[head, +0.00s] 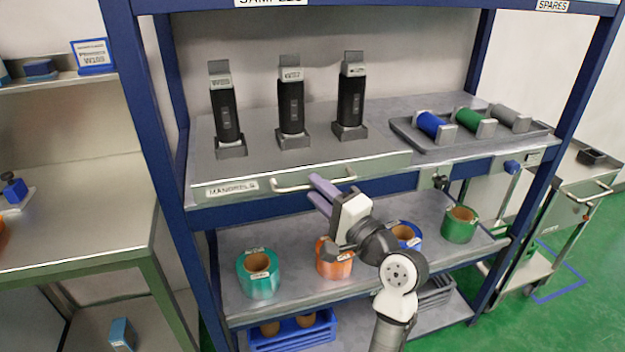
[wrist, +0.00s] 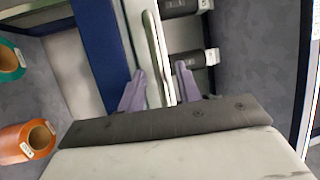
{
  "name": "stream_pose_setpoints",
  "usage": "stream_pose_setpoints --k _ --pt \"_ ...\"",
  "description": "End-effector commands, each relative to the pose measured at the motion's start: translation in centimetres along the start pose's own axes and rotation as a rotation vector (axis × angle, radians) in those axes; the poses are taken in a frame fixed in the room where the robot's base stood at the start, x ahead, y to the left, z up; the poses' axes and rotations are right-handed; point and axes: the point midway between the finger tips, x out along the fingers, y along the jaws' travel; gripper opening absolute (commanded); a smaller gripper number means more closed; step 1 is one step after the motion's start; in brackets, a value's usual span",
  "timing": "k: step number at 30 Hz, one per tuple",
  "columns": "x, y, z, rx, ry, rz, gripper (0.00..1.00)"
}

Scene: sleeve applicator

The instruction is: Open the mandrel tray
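The mandrel tray (head: 385,168) is a grey tray labelled MANDRELS on the blue rack's upper shelf. Its front looks about in line with the shelf edge. Three black mandrels (head: 291,108) stand upright on it. A pale bar handle (head: 290,187) crosses its front.
A grey tray with blue, green and grey rolls (head: 468,122) is right of the mandrels. Below, the lower shelf holds tape rolls, including a teal one (head: 258,287) and an orange one (head: 325,262) near my arm. A metal bench (head: 80,215) stands left.

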Motion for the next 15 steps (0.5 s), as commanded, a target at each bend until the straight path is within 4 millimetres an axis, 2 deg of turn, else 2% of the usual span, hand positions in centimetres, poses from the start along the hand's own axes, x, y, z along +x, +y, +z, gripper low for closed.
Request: stream_pose_setpoints --k 3,6,15 --pt "1.5 -0.1 0.0 0.001 -0.001 0.001 0.34" --pt "2.1 -0.1 0.0 0.001 0.0 -0.001 0.34" --pt "2.4 0.1 -0.1 0.0 0.001 0.0 0.34"
